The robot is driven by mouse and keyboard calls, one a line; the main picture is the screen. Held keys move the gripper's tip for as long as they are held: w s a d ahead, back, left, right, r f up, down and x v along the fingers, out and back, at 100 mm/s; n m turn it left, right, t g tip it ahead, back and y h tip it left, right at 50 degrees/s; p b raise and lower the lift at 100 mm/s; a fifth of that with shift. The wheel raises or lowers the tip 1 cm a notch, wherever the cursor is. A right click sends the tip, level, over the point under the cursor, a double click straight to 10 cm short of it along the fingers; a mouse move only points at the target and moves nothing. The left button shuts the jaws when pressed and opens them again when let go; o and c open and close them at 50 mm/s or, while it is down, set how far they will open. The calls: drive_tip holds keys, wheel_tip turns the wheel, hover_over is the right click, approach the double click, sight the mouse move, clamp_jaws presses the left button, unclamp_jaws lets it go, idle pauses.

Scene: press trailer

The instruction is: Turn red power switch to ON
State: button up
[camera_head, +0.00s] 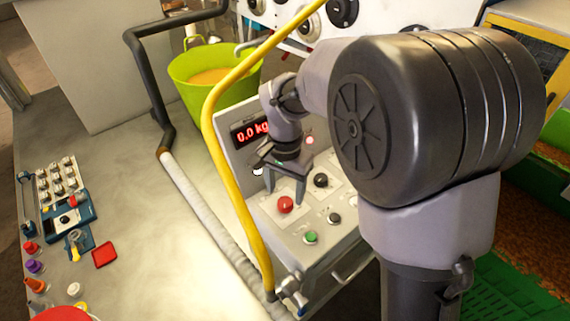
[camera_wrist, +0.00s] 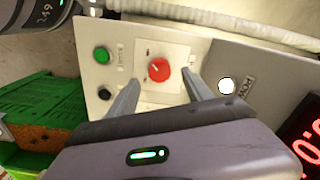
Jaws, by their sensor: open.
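The red power switch (camera_head: 285,204) is a round red knob on a pale plate on the sloped face of the control box (camera_head: 290,236). In the wrist view the red switch (camera_wrist: 159,70) shows between and just beyond my two fingers, with a light mark on its face. My gripper (camera_head: 287,190) is open over the panel, and its fingertips (camera_wrist: 160,85) are spread to either side of the switch. I cannot tell whether the fingers touch it. The lettering around the switch is too small to read.
A green button (camera_head: 311,237) and black knobs (camera_head: 320,180) are close to the switch. A red display (camera_head: 251,132) reads 0.0 kg. A yellow pipe (camera_head: 225,165) rises along the box's left side. A green bucket (camera_head: 190,88) stands behind. The grey tabletop (camera_head: 150,250) has bare room.

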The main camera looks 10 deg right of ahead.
sight(285, 202)
wheel_tip(285, 202, up, 14)
drive_tip(key=p, duration=0.3)
drive_tip(key=shift+p, duration=0.3)
drive_tip(key=shift+f, duration=0.1)
